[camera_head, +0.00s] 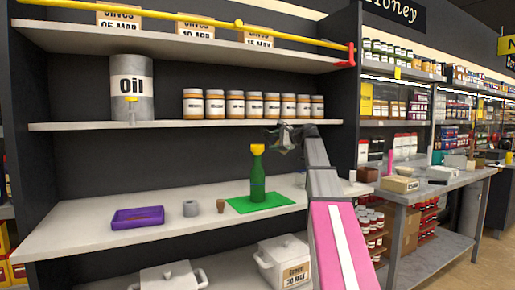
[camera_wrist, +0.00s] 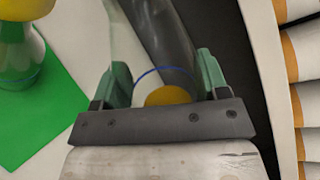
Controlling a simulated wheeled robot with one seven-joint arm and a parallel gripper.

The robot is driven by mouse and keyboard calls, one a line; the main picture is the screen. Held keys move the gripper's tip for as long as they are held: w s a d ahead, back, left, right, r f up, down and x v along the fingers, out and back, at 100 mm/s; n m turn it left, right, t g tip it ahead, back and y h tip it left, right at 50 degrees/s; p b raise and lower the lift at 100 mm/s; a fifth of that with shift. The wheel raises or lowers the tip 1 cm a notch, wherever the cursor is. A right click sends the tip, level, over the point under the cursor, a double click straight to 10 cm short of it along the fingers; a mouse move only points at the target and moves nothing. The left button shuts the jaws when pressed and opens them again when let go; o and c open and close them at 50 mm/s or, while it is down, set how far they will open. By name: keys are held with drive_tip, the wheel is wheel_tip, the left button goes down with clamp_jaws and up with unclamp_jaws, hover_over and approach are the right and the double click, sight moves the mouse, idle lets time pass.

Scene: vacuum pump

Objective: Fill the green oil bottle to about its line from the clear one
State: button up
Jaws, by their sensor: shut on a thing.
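The green oil bottle (camera_head: 257,178) stands upright on a green mat (camera_head: 275,203) on the counter. A yellow funnel (camera_head: 257,149) sits in its mouth, and a line rings its body. In the wrist view the funnel (camera_wrist: 22,8) is at the top left, above part of the mat (camera_wrist: 40,118). My gripper (camera_head: 287,136) is up and to the right of the funnel, near the middle shelf's edge. In the wrist view my gripper (camera_wrist: 163,84) is shut on the clear bottle (camera_wrist: 160,72), which has a blue ring and a yellow-orange patch. Its tilt and mouth are unclear.
Several jars (camera_head: 254,105) and a grey Oil drum (camera_head: 131,88) with a yellow tap stand on the shelf above. A purple tray (camera_head: 138,217), a grey ring (camera_head: 190,208) and a brown cup (camera_head: 220,206) lie left of the mat. The counter's left end is clear.

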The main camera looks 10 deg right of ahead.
drive_tip(key=shift+f, duration=0.1)
idle(0.5)
drive_tip(key=shift+w+d+r+n+h, duration=0.15)
drive_tip(key=shift+r+n+h, duration=0.15)
drive_tip(key=shift+r+n, duration=0.55)
idle(1.9)
